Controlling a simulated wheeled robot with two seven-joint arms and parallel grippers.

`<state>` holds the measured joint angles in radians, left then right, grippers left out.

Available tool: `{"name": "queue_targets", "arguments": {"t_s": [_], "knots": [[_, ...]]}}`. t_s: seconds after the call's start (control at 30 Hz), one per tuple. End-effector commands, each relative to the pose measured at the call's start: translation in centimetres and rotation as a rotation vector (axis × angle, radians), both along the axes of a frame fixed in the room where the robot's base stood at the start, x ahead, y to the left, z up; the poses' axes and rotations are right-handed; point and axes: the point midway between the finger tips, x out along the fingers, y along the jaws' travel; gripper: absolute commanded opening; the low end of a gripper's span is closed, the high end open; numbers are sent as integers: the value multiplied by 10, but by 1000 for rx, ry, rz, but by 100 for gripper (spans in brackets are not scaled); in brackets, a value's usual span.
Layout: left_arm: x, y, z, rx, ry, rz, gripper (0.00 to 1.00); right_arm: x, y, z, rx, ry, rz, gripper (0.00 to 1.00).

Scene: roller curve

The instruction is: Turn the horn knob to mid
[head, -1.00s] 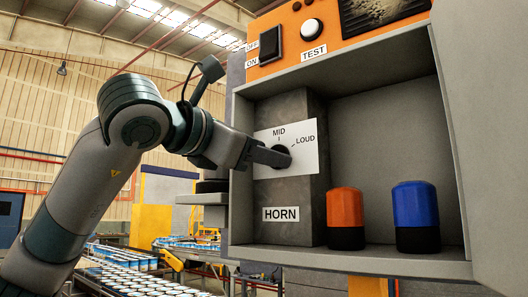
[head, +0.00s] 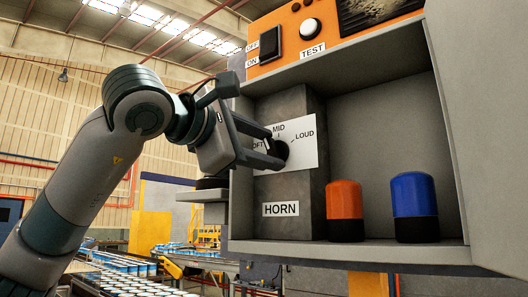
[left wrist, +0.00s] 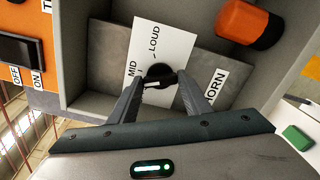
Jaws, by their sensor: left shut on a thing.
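The dark horn knob (head: 282,150) sits on a white label plate (head: 308,150) with MID above it, LOUD to its right and a partly covered word ending in "OFT" to its left. My left gripper (head: 276,151) reaches in from the left, with its fingers at the knob. In the left wrist view, the two fingers (left wrist: 158,85) stand on either side of the knob (left wrist: 158,75) and are shut on it. A pale line on the knob's face points roughly left there; its exact setting is hard to tell. My right gripper is not in view.
The knob is inside an open grey cabinet (head: 350,255). An orange cylinder (head: 344,199) and a blue cylinder (head: 414,195) stand on its floor to the right. A HORN label (head: 281,209) is below the knob. An orange panel with a switch (head: 270,44) and TEST button (head: 310,28) is above.

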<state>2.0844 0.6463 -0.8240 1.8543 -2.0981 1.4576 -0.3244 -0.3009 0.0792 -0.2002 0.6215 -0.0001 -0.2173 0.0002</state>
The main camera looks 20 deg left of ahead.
Motion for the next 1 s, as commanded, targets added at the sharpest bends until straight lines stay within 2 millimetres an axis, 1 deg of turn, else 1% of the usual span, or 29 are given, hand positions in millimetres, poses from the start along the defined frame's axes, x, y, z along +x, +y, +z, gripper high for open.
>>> {"name": "queue_targets", "arguments": {"t_s": [0.1,0.3,0.5,0.7,1.0], "knots": [[0,-1,-1,101,-36,-1,21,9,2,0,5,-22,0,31],[0,-1,-1,246,-89,-1,21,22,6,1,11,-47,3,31],[0,-1,-2,342,-122,-2,21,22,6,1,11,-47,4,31],[0,-1,-2,383,-137,-2,21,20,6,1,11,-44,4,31],[0,-1,-3,390,-138,-3,21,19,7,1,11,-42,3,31]]}}
